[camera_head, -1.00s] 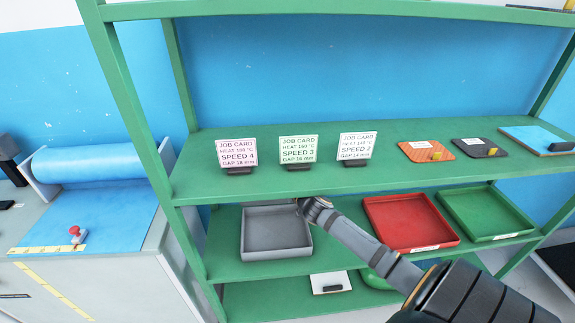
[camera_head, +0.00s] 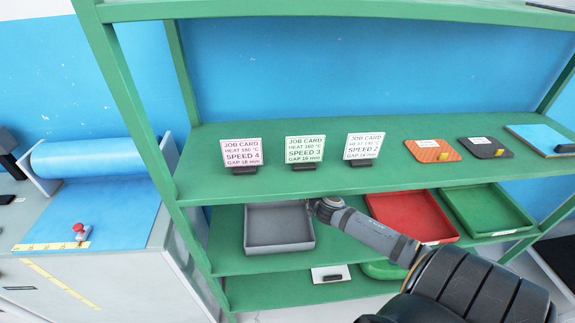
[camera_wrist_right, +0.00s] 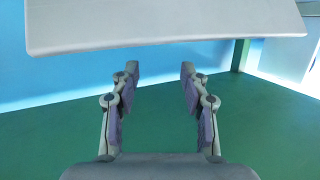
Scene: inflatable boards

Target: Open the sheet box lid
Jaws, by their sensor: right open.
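My right arm reaches over the middle shelf, and its wrist end (camera_head: 328,208) is at the right rim of the grey open tray (camera_head: 279,228). The fingers are not clear in the head view. In the right wrist view my right gripper (camera_wrist_right: 160,75) is open, with nothing between its fingers. A pale grey panel (camera_wrist_right: 165,28) spans the top of that view, beyond the fingertips; I cannot tell whether it is the tray or a lid. No sheet box lid can be clearly made out. My left gripper is not in view.
A red tray (camera_head: 412,216) and a green tray (camera_head: 487,209) are to the right on the same shelf (camera_head: 228,252). Several job cards (camera_head: 305,149) stand on the shelf above. A blue roll (camera_head: 95,157) lies on the bench at left.

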